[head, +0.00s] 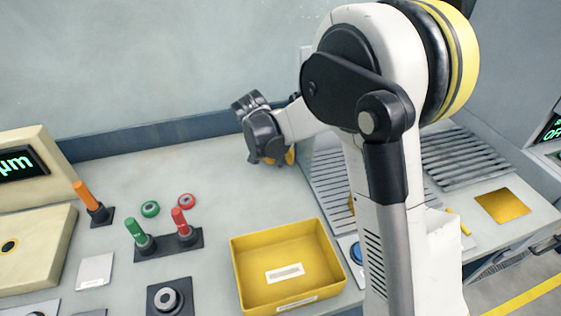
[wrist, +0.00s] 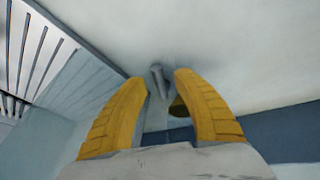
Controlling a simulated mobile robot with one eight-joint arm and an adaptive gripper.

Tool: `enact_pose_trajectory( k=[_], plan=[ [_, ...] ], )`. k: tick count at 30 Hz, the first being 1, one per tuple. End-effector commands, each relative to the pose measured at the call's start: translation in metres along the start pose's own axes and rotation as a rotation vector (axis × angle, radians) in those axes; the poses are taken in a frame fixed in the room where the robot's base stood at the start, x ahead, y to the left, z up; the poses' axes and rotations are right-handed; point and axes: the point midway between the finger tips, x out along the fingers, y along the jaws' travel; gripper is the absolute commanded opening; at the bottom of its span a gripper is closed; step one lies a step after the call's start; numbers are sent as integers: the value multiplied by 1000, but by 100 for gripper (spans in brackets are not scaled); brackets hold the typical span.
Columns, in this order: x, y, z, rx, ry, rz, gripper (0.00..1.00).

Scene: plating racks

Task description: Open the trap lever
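My gripper (head: 288,157) is at the back of the bench in the head view, largely hidden behind its own wrist. In the wrist view its two yellow fingers (wrist: 160,82) stand apart, with a gap between them. A short grey rod (wrist: 157,84) shows in that gap, near the fingertips. I cannot tell whether it is the trap lever or whether a finger touches it. A small dull yellow piece (wrist: 179,106) shows beside the right finger. In the head view an orange-handled lever (head: 87,196) stands upright but tilted at the left, well away from my gripper.
A green-handled lever (head: 138,233) and a red-handled lever (head: 181,222) share a dark base. A yellow bin (head: 244,273) stands at the front. Slatted racks (head: 465,160) lie to the right, partly behind my arm. The bench's back middle is clear.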

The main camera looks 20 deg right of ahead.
Motion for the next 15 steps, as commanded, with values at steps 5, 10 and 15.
enact_pose_trajectory(
  k=[5,10,15],
  plan=[
    [1,0,0,0,0,0,35],
    [1,0,0,0,0,0,12],
    [1,0,0,-1,0,0,0]
  ],
)
